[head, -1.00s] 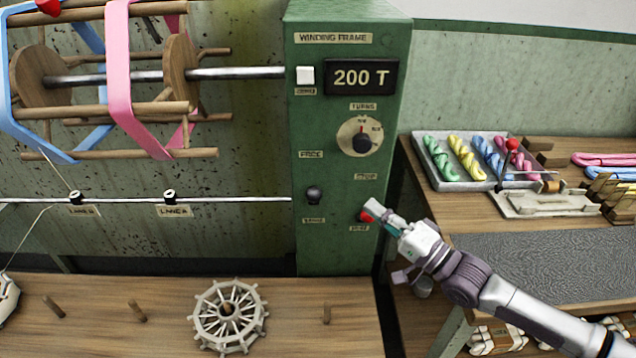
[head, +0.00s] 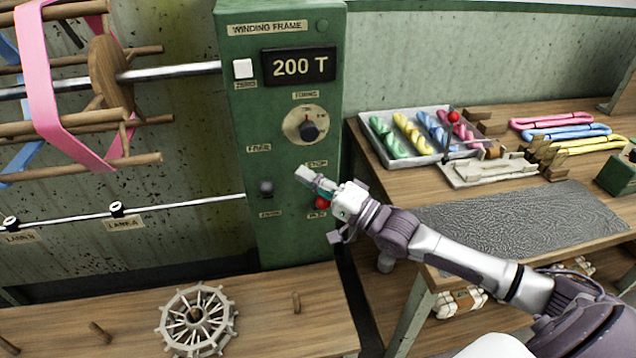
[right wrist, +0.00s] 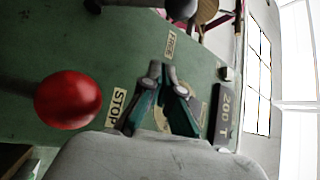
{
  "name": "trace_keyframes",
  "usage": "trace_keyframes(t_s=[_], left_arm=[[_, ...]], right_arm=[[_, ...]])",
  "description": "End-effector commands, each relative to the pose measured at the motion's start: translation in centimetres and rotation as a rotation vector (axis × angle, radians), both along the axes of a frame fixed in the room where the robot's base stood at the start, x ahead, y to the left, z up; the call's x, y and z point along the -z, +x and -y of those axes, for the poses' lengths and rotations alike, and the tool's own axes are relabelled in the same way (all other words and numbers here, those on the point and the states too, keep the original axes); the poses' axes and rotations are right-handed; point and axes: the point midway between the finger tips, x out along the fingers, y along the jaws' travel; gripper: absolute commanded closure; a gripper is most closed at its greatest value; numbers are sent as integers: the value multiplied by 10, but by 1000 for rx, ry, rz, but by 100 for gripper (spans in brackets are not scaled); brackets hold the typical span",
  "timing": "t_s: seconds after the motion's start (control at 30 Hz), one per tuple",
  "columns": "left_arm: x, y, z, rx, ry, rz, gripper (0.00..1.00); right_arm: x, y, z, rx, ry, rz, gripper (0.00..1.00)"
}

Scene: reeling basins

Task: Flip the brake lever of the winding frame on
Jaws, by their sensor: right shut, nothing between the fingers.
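The green winding frame cabinet (head: 285,235) stands at the centre in the head view. A black-knobbed lever (head: 266,188) sits below a label reading FREE; the small label under it looks like BRAKE. A red-knobbed lever (head: 321,203) sits to its right, below the STOP label. My right gripper (head: 305,174) is shut and empty in front of the panel, up and left of the red knob and right of the black one. In the right wrist view the shut fingers (right wrist: 163,75) show beside the STOP label, with the red knob (right wrist: 68,100) large at left. Contact with the panel cannot be told.
A turns dial (head: 306,126) and a 200 T display (head: 299,65) sit above. A reel with ribbons (head: 112,72) is at left. A spoked wheel (head: 197,320) and pegs are on the front table. A tray of skeins (head: 372,150) stands on the right bench.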

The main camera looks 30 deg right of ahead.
Motion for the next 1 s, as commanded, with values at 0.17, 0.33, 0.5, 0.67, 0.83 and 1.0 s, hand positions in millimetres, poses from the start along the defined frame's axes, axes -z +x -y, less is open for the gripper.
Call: trace_keyframes(t_s=[0.17, 0.33, 0.5, 0.67, 0.83, 1.0], left_arm=[[-7, 1, 0, 1, 0, 1, 100], [-11, 2, 0, 1, 1, 2, 100], [-20, 3, -1, 2, 1, 3, 100], [-24, 3, -2, 2, 2, 4, 100], [-25, 3, -2, 2, 2, 4, 100], [-24, 3, -2, 2, 2, 4, 100]], right_arm=[[-11, 26, -16, -1, 3, 4, 100], [-17, 46, -28, -1, 1, 3, 100], [-8, 27, -42, -1, 4, -3, 100], [-2, 18, -50, -1, 2, -2, 100], [-1, 15, -52, 0, 0, 1, 100], [0, 15, -52, 0, 0, 0, 100]])
